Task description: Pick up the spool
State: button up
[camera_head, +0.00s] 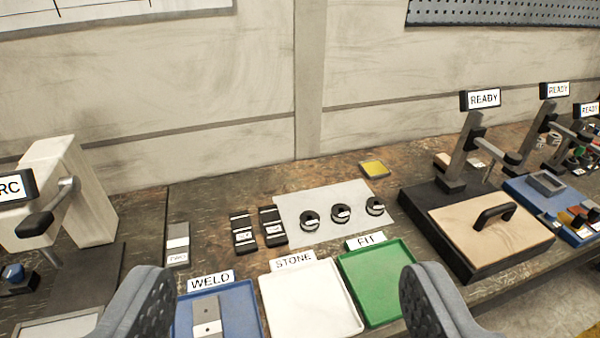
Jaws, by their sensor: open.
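My gripper (287,272) is open and empty, its two grey padded fingers far apart at the bottom of the view. No thing is clearly recognisable as the spool. Three round black pieces with pale centres stand in a row on a white sheet (290,199) beyond the fingers: a left one (309,220), a middle one (341,213) and a right one (375,206). I cannot tell whether any is a spool. My gripper touches none of them.
In front lie a blue WELD tray (253,317) holding a grey plate, a white STONE tray (312,300) and a green FIT tray (376,280). A black press (466,190) with a handled board stands right. A white block machine (70,190) stands left.

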aim_at(309, 219)
jog(key=z, duration=0.45)
jog(key=k, duration=0.5)
jog(key=z, duration=0.85)
jog(key=k, duration=0.8)
jog(key=z, duration=0.55)
jog(key=i, duration=0.65)
jog(key=u, duration=0.8)
jog(key=i, duration=1.3)
jog(key=u, duration=0.95)
jog(key=i, duration=0.4)
jog(key=u, duration=0.15)
